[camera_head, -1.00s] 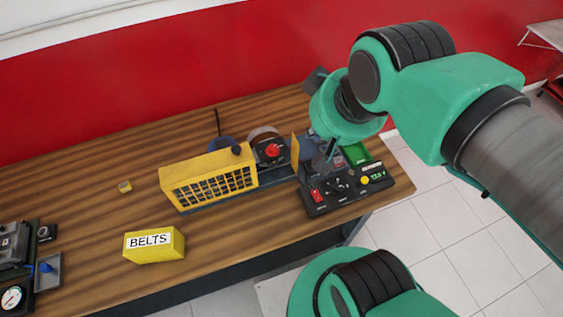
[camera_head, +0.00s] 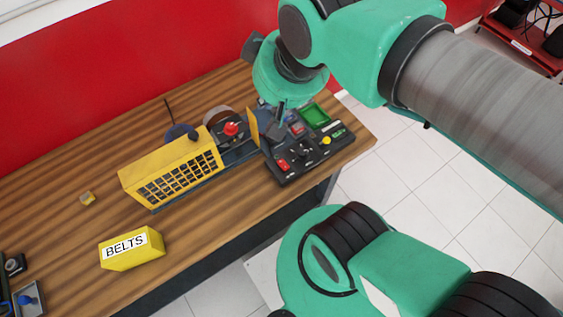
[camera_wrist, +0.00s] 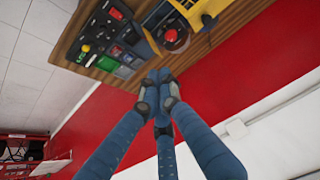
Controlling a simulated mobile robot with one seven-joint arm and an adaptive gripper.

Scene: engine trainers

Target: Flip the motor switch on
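The black control panel (camera_head: 318,155) lies at the right end of the wooden bench, with several knobs and buttons. My gripper (camera_head: 277,132) points down at the panel's left side, behind the red switch. In the wrist view its blue fingers (camera_wrist: 159,76) meet at the tips, with nothing visible between them. I cannot tell whether they touch the panel.
A yellow guarded machine (camera_head: 175,170) with a red knob (camera_head: 231,129) stands left of the panel. A red wall (camera_head: 110,75) rises behind. Bare bench (camera_head: 215,215) lies in front of the machine.

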